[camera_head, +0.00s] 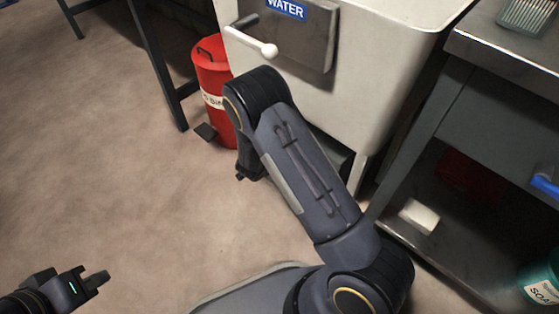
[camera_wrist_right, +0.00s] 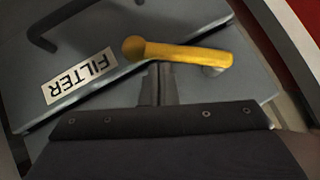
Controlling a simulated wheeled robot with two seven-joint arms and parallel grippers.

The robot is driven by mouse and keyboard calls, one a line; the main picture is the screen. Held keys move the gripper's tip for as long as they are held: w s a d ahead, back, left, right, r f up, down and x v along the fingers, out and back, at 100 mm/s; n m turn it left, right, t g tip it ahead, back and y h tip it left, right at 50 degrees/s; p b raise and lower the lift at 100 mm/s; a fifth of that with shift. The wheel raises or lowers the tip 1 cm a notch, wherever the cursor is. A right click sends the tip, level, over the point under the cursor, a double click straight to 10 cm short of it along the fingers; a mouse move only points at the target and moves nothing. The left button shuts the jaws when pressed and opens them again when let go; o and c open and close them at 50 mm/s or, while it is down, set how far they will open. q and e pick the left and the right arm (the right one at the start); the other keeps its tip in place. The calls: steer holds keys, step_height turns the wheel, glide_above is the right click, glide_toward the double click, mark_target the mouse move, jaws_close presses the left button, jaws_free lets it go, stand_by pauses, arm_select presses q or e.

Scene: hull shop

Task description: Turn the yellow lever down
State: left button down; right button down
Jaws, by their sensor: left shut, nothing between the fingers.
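The yellow lever (camera_wrist_right: 185,53) shows in the right wrist view, on a grey panel with a FILTER label (camera_wrist_right: 80,76) that appears upside down. Its round knob end is at the left; its other end meets the panel at the right. My right gripper (camera_wrist_right: 158,72) has its fingers together just below the lever's bar, near the knob; I cannot tell whether they touch it. My left gripper (camera_head: 97,280) is shut and empty, low at the left over the floor.
A white-handled lever (camera_head: 262,47) sits on a WATER panel (camera_head: 310,40) on the pale tank (camera_head: 375,85). A red bin (camera_head: 211,70) stands left of it. A metal bench (camera_head: 500,50) is at the right. The floor at left is clear.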

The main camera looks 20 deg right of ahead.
step_height(320, 180, down, 2)
steer(key=shift+w, duration=0.15)
steer(key=shift+w+a+f, duration=0.15)
steer(key=shift+w+f, duration=0.1)
steer(key=shift+f, duration=0.25)
steer(key=shift+w+a+f, duration=0.1)
steer(key=shift+w+f, duration=0.1)
steer(key=shift+f, duration=0.25)
steer(key=shift+w+a+f, duration=0.15)
steer(key=shift+w+f, duration=0.15)
steer(key=shift+f, duration=0.1)
steer(key=shift+w+a+f, duration=0.25)
steer(key=shift+w+f, duration=0.25)
steer(key=shift+w, duration=0.2)
